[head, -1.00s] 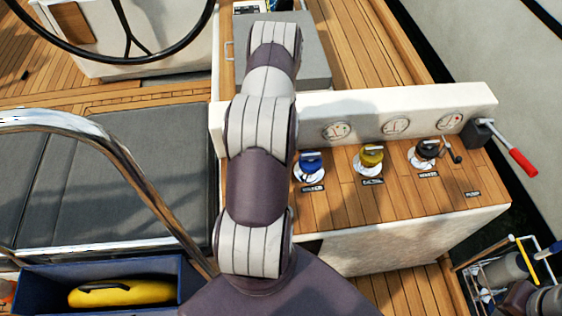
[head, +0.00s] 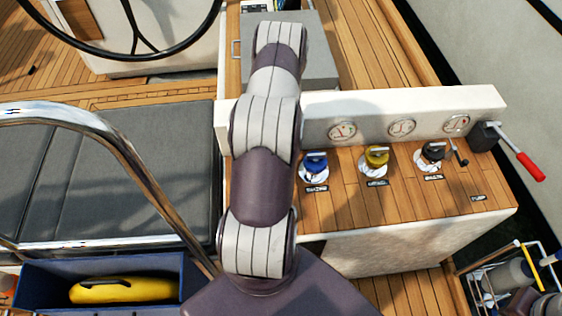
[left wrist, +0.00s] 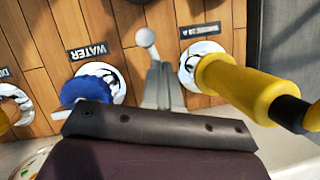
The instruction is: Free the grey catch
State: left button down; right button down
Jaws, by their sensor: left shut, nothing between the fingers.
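A small light-grey lever with a round knob (left wrist: 147,38), which seems to be the grey catch, stands on the wooden panel between the blue valve and a yellow handle in the left wrist view. My left gripper (left wrist: 160,70) is shut and empty, its grey fingertips pointing at the lever's stem. I cannot tell whether they touch it. In the head view my own left arm hides the left gripper and the catch. My right gripper is not in view.
Behind stands a white gauge wall (head: 370,108). A red-handled lever (head: 530,167) is at right. A blue bin (head: 40,290) holds a yellow object.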

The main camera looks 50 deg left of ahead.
pick_arm(q)
jog(key=shift+r, duration=0.1)
jog(key=p+v, duration=0.4)
jog(key=v, duration=0.8)
jog(key=shift+w+r, duration=0.15)
jog(key=shift+r, duration=0.1)
jog(key=shift+a, duration=0.15)
